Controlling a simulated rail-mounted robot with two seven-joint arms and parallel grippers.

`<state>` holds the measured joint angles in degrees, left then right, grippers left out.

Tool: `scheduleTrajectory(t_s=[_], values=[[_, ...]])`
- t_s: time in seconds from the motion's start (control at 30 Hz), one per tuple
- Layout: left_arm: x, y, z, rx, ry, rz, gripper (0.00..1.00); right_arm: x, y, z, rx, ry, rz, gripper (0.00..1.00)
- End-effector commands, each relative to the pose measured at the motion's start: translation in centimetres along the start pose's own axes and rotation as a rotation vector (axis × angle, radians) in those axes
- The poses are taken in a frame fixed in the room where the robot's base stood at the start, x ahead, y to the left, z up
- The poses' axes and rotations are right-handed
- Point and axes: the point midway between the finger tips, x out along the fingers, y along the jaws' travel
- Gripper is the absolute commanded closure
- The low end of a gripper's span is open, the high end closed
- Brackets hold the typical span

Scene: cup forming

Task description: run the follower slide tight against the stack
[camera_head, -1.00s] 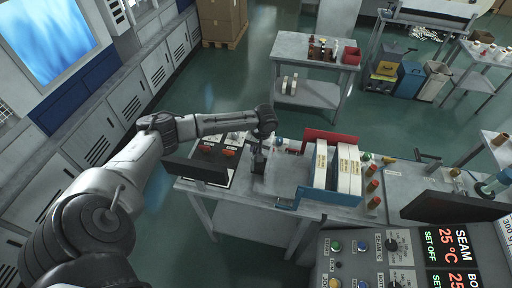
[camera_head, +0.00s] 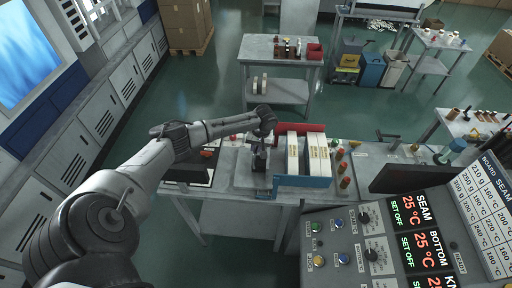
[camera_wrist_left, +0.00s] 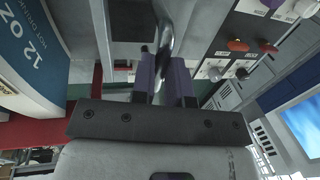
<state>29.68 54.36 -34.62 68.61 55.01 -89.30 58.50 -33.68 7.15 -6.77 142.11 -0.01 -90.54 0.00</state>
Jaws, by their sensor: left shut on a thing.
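The stack (camera_head: 293,155) is a row of upright white blanks between a red plate (camera_head: 312,128) behind and a blue strip (camera_head: 303,182) in front. Its blue printed face (camera_wrist_left: 28,45) stands at the upper left of the left wrist view. My left gripper (camera_head: 260,162) is just left of the stack in the head view. It is shut on a curved shiny metal handle (camera_wrist_left: 164,40), which I take as part of the follower slide. The slide's body is mostly hidden by the gripper, and I cannot tell whether it touches the stack. My right gripper is out of view.
Orange and green knobs (camera_head: 344,168) stand right of the stack. A control panel (camera_head: 345,235) with red displays fills the lower right. A small panel with orange knobs (camera_wrist_left: 240,50) lies right of the handle in the left wrist view.

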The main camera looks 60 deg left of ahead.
Motion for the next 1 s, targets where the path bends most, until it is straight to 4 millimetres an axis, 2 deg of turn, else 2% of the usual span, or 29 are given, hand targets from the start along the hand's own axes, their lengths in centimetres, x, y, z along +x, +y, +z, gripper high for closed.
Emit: scheduleTrajectory(t_s=[0.1, 0.33, 0.53, 0.87, 0.9, 1.0], values=[[-0.6, 2.5, 0.2, -0.003, -0.008, 0.010, 1.00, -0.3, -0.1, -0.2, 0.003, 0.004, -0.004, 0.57], [-1.2, 5.9, 0.1, -0.003, -0.007, 0.008, 1.00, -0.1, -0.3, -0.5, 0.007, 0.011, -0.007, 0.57], [-1.4, 7.0, 0.1, -0.004, -0.006, 0.006, 1.00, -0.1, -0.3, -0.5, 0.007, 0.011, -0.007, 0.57], [-1.4, 7.0, 0.1, -0.005, -0.005, 0.005, 1.00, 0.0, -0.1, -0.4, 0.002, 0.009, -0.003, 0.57], [-1.4, 7.0, 0.1, -0.005, -0.005, 0.005, 0.84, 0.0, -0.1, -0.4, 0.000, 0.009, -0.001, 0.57], [-1.4, 7.0, 0.1, -0.005, -0.005, 0.004, 0.74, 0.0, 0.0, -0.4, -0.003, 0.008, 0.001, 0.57]])
